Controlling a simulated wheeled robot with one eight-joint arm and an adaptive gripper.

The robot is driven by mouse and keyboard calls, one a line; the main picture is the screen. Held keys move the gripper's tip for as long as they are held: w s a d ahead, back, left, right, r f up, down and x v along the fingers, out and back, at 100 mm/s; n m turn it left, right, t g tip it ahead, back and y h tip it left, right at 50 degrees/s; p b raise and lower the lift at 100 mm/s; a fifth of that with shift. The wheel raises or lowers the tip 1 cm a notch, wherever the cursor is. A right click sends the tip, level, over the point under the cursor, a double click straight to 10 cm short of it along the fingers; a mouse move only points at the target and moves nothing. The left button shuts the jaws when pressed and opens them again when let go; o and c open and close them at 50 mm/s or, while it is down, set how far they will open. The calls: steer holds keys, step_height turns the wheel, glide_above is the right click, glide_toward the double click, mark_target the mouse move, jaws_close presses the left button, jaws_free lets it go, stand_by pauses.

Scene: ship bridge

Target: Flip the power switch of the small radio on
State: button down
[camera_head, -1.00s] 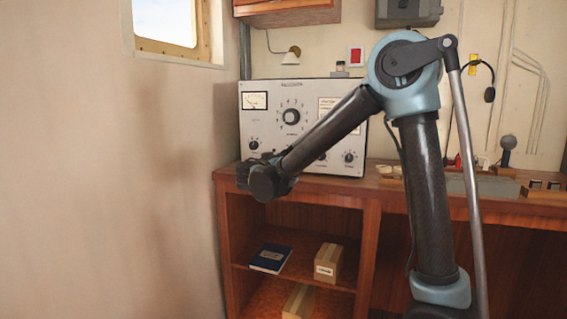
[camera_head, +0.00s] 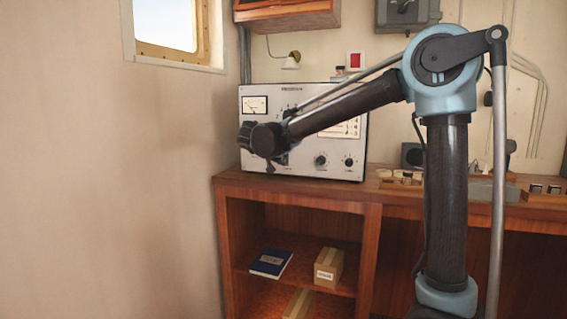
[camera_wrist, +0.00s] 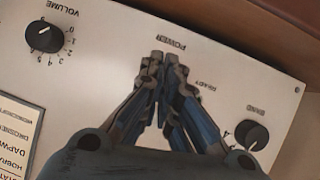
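The radio (camera_head: 300,170) is a pale grey box with a meter, knobs and a text plate, standing on the wooden desk. Its panel fills much of the wrist view (camera_wrist: 95,80), turned upside down, with the VOLUME knob (camera_wrist: 44,36) at upper left and the BAND knob (camera_wrist: 252,135) at lower right. My gripper (camera_wrist: 166,62) is in front of the panel, its fingertips together and just below the POWER label (camera_wrist: 171,42) in the picture. The power switch is not visible; the fingers cover that area. I cannot tell whether they touch it. Nothing shows between the fingers.
The wooden desk (camera_head: 400,195) runs to the right, with small items and a grey block on it. The shelf below holds a blue book (camera_head: 271,264) and a cardboard box (camera_head: 328,267). A bare wall (camera_head: 100,180) stands close on the left.

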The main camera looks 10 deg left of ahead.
steer(key=c, duration=1.8)
jaws_free()
steer(key=shift+o, duration=0.2)
steer(key=v, duration=1.1)
steer(key=shift+s, duration=0.4)
steer(key=shift+r, duration=0.1)
